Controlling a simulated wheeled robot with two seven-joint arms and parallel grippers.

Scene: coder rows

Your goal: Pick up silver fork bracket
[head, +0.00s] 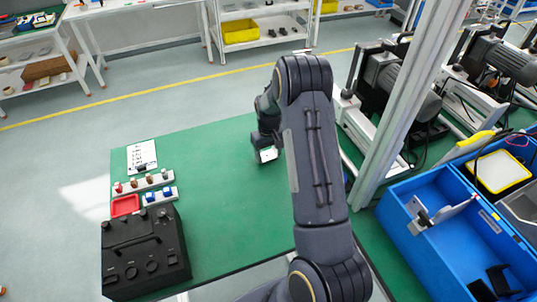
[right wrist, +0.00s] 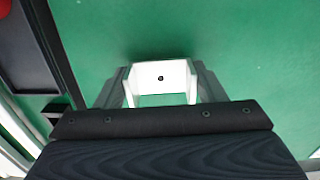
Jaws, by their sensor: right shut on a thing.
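The silver fork bracket (right wrist: 161,74), a pale U-shaped piece with a small dark hole in its middle, sits between the fingers of my right gripper (right wrist: 162,88) in the right wrist view. The fingers close on it from both sides. In the head view my right gripper (head: 266,147) is over the green table, right of its middle, with the pale bracket (head: 268,155) showing at its tip. Its gap to the table is hard to judge. My left gripper is not in view.
On the green table (head: 215,210) stand a black case (head: 145,250), a red tray (head: 125,206), rows of small parts (head: 146,184) and a white sheet (head: 141,155). A blue crate (head: 400,205) is at right, beyond a white post (head: 410,110). The table's middle is clear.

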